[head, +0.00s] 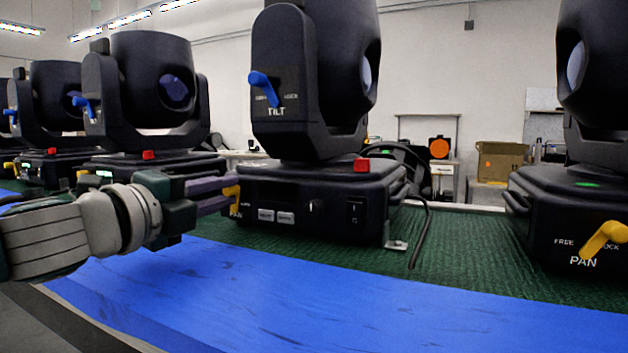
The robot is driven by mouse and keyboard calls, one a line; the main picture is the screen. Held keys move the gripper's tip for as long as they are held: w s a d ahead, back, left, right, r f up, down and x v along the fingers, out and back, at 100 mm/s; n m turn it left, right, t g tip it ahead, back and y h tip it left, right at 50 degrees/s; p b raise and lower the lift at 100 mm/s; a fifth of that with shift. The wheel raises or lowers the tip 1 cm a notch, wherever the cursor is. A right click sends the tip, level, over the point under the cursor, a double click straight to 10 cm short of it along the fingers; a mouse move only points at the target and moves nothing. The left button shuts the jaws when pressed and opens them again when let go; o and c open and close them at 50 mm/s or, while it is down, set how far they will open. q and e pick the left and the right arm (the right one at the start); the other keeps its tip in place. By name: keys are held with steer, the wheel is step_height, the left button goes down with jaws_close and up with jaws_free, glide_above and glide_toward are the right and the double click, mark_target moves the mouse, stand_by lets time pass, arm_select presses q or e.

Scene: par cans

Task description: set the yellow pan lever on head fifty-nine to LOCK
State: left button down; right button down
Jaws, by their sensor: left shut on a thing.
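A black moving head stands in the middle (310,195). My left gripper (228,195) reaches in from the left and is shut on the yellow pan lever (234,193) at the left end of its base, just above the PAN label. The fingers cover much of this lever, so I cannot tell whether it points to FREE or LOCK. The middle head also has a blue tilt lever (264,88) on its yoke. No head number is legible, so I cannot tell which head is fifty-nine. My right gripper is not in view.
Another head (575,190) at the right has a yellow pan lever (604,240) slanting up toward LOCK. More heads (150,100) stand at the left. A blue strip (330,300) lies clear along the front of the green surface (470,250). A black cable (424,225) hangs beside the middle base.

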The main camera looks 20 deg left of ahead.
arm_select(q)
steer(key=shift+d+f+m+p, duration=0.1)
steer(key=shift+d+m+p, duration=0.15)
steer(key=shift+m, duration=0.65)
steer(key=shift+d+f+m+p, duration=0.1)
steer(key=shift+d+m+p, duration=0.1)
steer(key=shift+m, duration=0.7)
steer(key=c, duration=0.8)
jaws_free()
steer(key=shift+o, duration=0.2)
steer(key=s, duration=0.8)
steer(key=shift+s+a+f, duration=0.1)
steer(key=shift+s+a, duration=0.25)
steer(key=shift+s, duration=0.65)
